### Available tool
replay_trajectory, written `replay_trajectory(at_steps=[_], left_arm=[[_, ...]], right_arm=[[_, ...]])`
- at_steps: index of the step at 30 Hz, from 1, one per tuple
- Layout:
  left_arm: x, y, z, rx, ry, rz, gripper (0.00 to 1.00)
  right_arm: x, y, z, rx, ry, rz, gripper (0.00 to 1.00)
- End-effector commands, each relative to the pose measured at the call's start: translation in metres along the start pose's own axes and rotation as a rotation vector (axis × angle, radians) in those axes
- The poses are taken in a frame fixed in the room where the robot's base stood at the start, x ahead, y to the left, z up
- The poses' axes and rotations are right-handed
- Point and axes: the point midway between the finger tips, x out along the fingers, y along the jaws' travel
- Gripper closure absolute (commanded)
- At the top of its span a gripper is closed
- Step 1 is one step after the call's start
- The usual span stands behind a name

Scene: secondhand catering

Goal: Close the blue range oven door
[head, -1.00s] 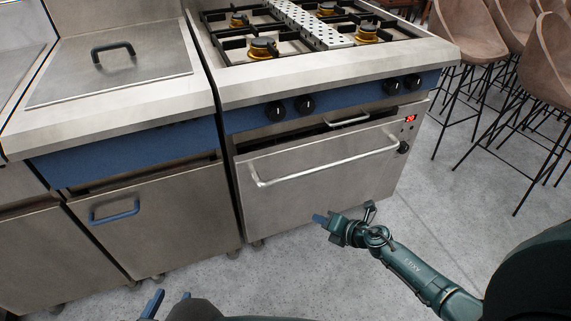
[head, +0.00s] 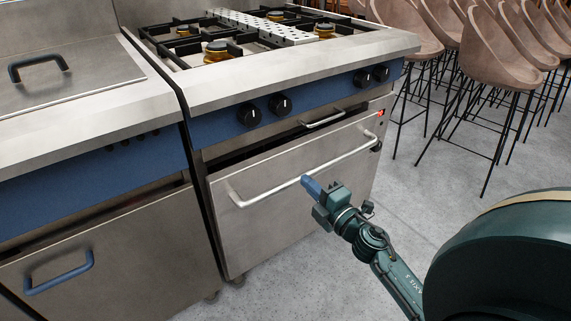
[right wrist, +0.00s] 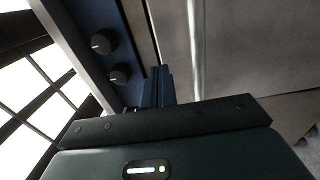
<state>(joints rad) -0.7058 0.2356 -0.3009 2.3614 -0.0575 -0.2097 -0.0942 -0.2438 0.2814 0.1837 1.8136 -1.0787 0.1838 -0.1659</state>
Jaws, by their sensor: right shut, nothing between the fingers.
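The range oven door (head: 285,200) is a steel panel below the blue control strip (head: 215,127). It is close to upright, with a dark gap along its top edge, so it looks slightly ajar. Its long bar handle (head: 270,189) runs across the front. My right gripper (head: 311,187) is shut and empty, with blue fingertips at the middle of the handle. Contact cannot be told. In the right wrist view the shut fingers (right wrist: 160,88) point along the door, beside the bar handle (right wrist: 194,50). My left gripper is out of view.
Burners and a perforated plate (head: 255,25) top the range. Black knobs (head: 280,104) sit above the door. A steel unit (head: 110,255) with a blue handle stands at left. Brown stools (head: 505,50) stand at right. The floor (head: 420,150) between is clear.

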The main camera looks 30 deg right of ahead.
Motion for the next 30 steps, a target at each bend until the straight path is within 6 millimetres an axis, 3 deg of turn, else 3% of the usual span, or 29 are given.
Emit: replay_trajectory(at_steps=[6, 12, 18, 30], left_arm=[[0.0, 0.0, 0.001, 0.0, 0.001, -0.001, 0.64], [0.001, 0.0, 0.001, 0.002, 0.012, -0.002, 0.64], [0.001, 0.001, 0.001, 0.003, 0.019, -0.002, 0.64], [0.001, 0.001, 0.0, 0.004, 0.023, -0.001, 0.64]], right_arm=[[0.049, 0.001, 0.0, -0.003, 0.001, 0.002, 1.0], [0.079, 0.0, 0.0, -0.001, 0.0, 0.002, 1.0], [0.091, -0.001, 0.0, -0.002, 0.001, -0.001, 1.0], [0.093, 0.0, 0.0, -0.002, 0.001, 0.0, 1.0]])
